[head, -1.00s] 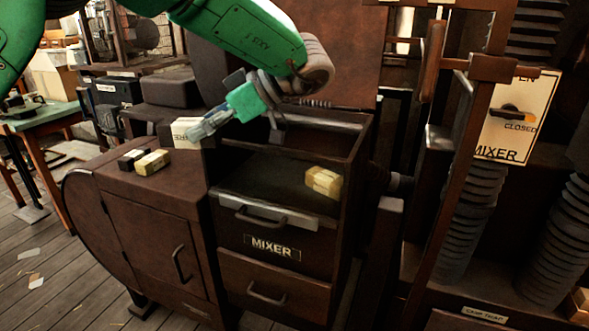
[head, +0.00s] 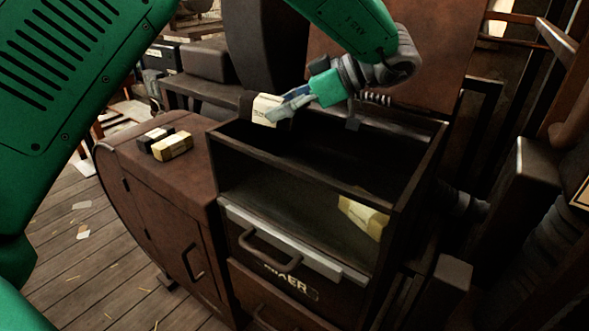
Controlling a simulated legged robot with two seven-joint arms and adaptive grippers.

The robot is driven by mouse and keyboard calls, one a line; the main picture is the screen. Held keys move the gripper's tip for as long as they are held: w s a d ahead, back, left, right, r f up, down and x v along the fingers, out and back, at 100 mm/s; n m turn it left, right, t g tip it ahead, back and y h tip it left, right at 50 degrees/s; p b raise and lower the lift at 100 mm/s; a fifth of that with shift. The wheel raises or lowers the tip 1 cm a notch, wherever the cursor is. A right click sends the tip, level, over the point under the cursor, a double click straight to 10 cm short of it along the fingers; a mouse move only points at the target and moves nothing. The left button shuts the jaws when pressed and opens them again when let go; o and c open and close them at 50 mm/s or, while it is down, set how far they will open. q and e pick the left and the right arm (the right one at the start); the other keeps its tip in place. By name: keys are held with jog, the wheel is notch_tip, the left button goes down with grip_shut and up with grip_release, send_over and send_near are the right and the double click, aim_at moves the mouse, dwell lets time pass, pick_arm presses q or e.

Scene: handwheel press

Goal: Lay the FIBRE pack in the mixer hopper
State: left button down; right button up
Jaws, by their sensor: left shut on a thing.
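My left gripper (head: 292,104) is shut on a cream pack (head: 267,111) with a dark end; its lettering is too small to read. It holds the pack above the back left corner of the mixer hopper (head: 322,183), a dark brown open-topped box. A yellowish pack (head: 362,215) lies inside the hopper at the right, seen through the front below the upper rail. The hopper's front carries a MIXER label, partly hidden by a handle. My right gripper is not in view.
A brown cabinet (head: 165,195) stands left of the hopper. On its top lie a dark and white pack (head: 155,137) and a yellowish pack (head: 172,146). A raised brown panel (head: 435,60) stands behind the hopper. Posts and pipes crowd the right side.

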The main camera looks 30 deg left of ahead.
pick_arm(q)
jog(key=f, duration=0.2)
jog(key=d+f, duration=0.1)
jog(key=f, duration=0.2)
jog(key=d+f, duration=0.1)
jog(key=f, duration=0.2)
jog(key=shift+w+d+b, duration=0.2)
jog(key=shift+w+b, duration=0.05)
jog(key=shift+b, duration=0.05)
jog(key=f, duration=0.2)
jog(key=a+f, duration=0.1)
jog(key=f, duration=0.1)
jog(key=shift+s+a+f, duration=0.15)
jog(key=shift+a+f, duration=0.05)
jog(key=shift+s+d+f, duration=0.15)
jog(key=shift+d, duration=0.1)
jog(key=c, duration=1.3)
grip_release()
jog(key=shift+f, duration=0.1)
jog(key=shift+c, duration=0.2)
jog(key=o, duration=0.3)
jog(key=shift+a+f, duration=0.1)
jog(key=shift+w+a, duration=0.1)
jog(key=shift+w, duration=0.15)
jog(key=shift+r, duration=0.2)
jog(key=v, duration=1.2)
